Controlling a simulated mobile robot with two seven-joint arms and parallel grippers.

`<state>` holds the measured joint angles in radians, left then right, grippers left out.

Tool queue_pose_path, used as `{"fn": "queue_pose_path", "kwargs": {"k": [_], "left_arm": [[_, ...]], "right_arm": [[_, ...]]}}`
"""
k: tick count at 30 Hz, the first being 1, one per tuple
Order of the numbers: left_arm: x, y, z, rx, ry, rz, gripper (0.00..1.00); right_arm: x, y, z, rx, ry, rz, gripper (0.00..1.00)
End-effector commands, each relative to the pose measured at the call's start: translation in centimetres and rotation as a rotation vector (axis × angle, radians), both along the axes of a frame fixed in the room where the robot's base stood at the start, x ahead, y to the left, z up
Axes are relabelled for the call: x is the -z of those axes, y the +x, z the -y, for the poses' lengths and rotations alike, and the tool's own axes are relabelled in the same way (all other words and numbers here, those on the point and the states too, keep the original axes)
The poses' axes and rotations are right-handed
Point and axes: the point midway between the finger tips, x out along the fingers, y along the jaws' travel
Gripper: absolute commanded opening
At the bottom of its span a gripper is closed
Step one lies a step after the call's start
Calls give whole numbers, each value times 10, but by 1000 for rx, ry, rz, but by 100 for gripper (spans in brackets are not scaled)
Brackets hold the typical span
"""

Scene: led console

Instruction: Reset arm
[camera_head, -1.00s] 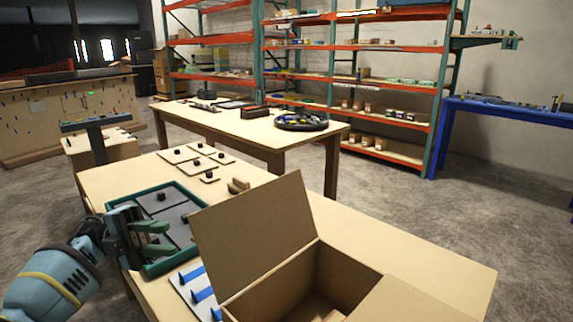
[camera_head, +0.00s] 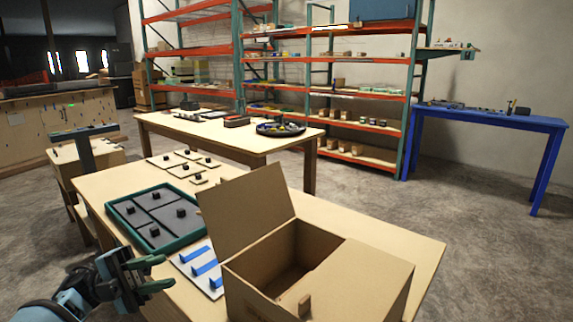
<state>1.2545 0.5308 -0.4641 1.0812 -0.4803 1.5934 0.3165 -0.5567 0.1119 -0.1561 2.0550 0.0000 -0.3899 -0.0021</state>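My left gripper (camera_head: 160,274) is at the lower left of the head view. Its two green fingers are apart with nothing between them. It is off the table's near left side, close to the front of a green-rimmed tray (camera_head: 112,214) and left of a white plate with blue strips (camera_head: 203,268). The tray holds dark grey panels with black knobs. My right gripper is out of view.
A cardboard box (camera_head: 345,278) with one flap upright stands at the table's front right. Several small knobbed boards (camera_head: 165,161) lie behind the tray. A second wooden table (camera_head: 200,132), shelves and a blue table (camera_head: 490,117) stand farther back.

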Motion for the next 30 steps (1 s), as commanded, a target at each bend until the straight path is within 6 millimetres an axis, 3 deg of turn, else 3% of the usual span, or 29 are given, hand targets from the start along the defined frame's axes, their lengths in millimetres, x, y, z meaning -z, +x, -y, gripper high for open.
{"fn": "queue_pose_path", "kwargs": {"k": [9,17,23,30], "left_arm": [[54,-12,36,-221,-167,-267,29],[111,-38,51,-476,-274,-577,29],[158,-73,50,-681,-307,-839,29],[213,-139,42,-920,-287,-1172,29]], "right_arm": [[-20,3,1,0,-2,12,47],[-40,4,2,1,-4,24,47],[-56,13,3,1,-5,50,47],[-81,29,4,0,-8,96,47]]}}
